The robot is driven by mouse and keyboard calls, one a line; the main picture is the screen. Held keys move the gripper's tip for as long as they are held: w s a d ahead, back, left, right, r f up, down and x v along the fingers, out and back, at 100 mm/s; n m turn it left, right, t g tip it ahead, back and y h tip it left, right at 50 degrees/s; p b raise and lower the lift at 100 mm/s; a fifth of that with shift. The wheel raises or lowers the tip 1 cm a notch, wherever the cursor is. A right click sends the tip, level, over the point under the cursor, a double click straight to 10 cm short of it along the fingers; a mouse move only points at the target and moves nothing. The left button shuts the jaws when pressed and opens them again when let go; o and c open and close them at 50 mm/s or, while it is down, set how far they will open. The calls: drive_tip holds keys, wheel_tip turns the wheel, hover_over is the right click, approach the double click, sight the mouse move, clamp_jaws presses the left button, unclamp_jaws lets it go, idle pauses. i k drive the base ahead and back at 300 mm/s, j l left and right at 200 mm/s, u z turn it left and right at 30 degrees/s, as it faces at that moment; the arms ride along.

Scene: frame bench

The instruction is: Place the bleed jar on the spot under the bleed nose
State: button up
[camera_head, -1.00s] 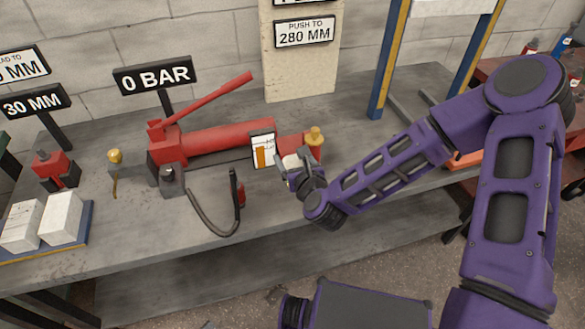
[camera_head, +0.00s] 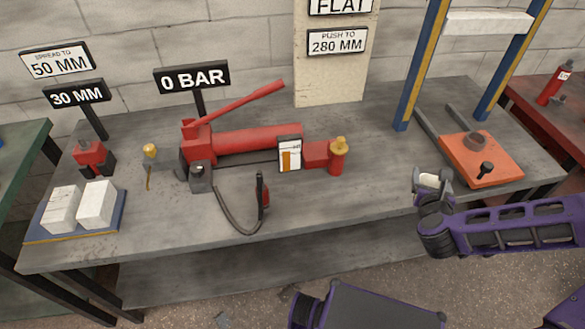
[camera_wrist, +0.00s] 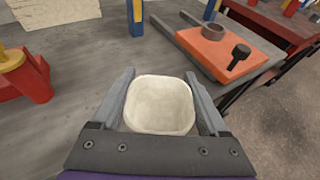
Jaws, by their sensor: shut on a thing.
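The jar (camera_wrist: 159,106), whitish with a rounded-square top, is held between both fingers of my gripper (camera_wrist: 158,78). In the head view my gripper (camera_head: 432,184) is shut on the same pale jar (camera_head: 429,180), at the bench's front right. A brass-tipped nose (camera_head: 150,151) sticks out at the left of the red hand pump (camera_head: 255,140), with a brownish streak below it; it looks like the bleed nose. The jar is far to its right. I cannot make out a marked spot under the nose.
An orange plate (camera_head: 482,158) with a ring and black knob lies right of my gripper. A black hose (camera_head: 235,225) loops in front of the pump. White blocks (camera_head: 97,203) sit on a blue tray at left. The bench between pump and gripper is clear.

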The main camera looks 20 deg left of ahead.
sight(157, 210)
drive_tip(key=k+j, duration=0.4)
drive_tip(key=k, duration=0.2)
drive_tip(key=k+j, duration=0.45)
drive_tip(key=k, duration=0.15)
drive_tip(key=k+j, duration=0.4)
drive_tip(key=k, duration=0.2)
drive_tip(key=k+j, duration=0.4)
drive_tip(key=k, duration=0.2)
drive_tip(key=i+j, duration=0.1)
drive_tip(key=i, duration=0.65)
drive_tip(key=i+j, duration=0.1)
drive_tip(key=i, duration=0.65)
